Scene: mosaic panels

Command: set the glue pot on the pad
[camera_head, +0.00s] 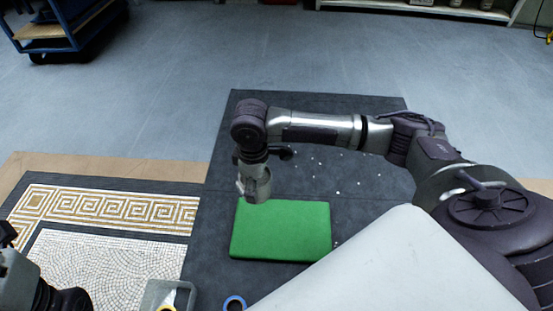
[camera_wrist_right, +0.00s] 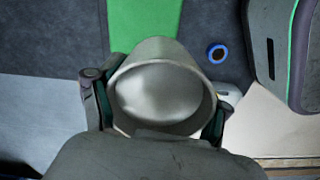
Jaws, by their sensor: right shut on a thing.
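The glue pot (camera_head: 259,190) is a grey metallic cylinder. My right gripper (camera_head: 253,181) is shut on it. In the right wrist view the gripper's fingers (camera_wrist_right: 155,108) press on both sides of the pot (camera_wrist_right: 172,50), and its round end faces the camera. The green pad (camera_head: 281,231) lies flat on the dark mat, and part of it shows beyond the pot in the wrist view (camera_wrist_right: 143,18). In the head view the pot's lower end overlaps the pad's far left edge; its height above is unclear. My left arm is partly seen at bottom left; its jaws are unclear.
A blue ring (camera_head: 234,303) and a grey tray (camera_head: 154,297) with a yellow-handled tool lie near the front. A mosaic panel (camera_head: 105,262) with a gold border (camera_head: 120,212) is at left. Small white chips dot the dark mat (camera_head: 345,115) behind the pad. The pad's top looks bare.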

